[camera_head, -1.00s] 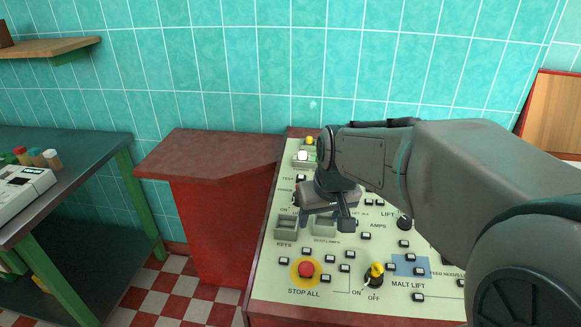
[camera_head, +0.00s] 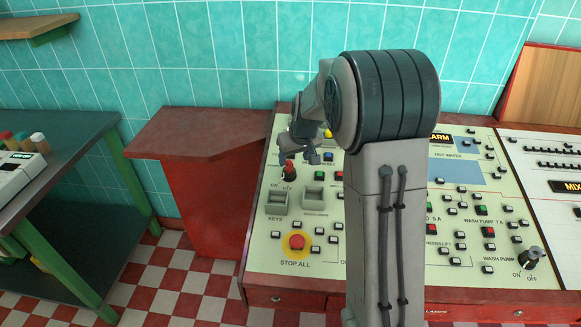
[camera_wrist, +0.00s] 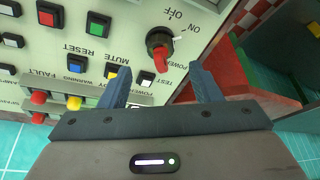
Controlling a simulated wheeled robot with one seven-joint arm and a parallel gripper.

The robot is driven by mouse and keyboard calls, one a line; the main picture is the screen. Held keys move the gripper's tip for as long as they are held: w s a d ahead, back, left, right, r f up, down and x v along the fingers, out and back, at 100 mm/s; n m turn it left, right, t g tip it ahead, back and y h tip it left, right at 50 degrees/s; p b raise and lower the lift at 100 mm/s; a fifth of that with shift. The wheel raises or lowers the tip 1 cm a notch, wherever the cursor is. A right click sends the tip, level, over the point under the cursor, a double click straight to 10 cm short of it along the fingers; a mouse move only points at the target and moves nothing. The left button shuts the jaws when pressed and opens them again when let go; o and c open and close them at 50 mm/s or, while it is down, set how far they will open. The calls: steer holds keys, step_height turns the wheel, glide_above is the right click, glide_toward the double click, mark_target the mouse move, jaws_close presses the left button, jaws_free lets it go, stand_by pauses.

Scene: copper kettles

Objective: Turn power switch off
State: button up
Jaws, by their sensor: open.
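The power switch (camera_wrist: 160,47) is a rotary switch with a black round base and a red handle. It shows in the wrist view at the upper middle, and in the head view its red handle (camera_head: 289,172) stands at the panel's left side. ON and OFF are printed beside it; a white mark on its base lies towards ON in the wrist view. My gripper (camera_wrist: 161,70) is open and empty, its two blue-grey fingers on either side of the handle's line in the picture. The handle appears just beyond the fingertips, with no contact visible. In the head view my gripper (camera_head: 299,157) is close behind the handle.
The pale control panel (camera_head: 262,262) carries many small buttons, a red STOP ALL button (camera_head: 297,242) and another rotary switch (camera_head: 531,258) at right. Coloured buttons sit close to the power switch. A red side cabinet (camera_head: 215,190) adjoins on the left. My arm hides the panel's middle.

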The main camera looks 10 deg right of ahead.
mark_target(291, 167)
steer(key=p+x, duration=0.1)
steer(key=x, duration=0.6)
steer(key=shift+w+a+f, duration=0.1)
steer(key=shift+w+f, duration=0.05)
steer(key=shift+f, duration=0.1)
steer(key=c, duration=1)
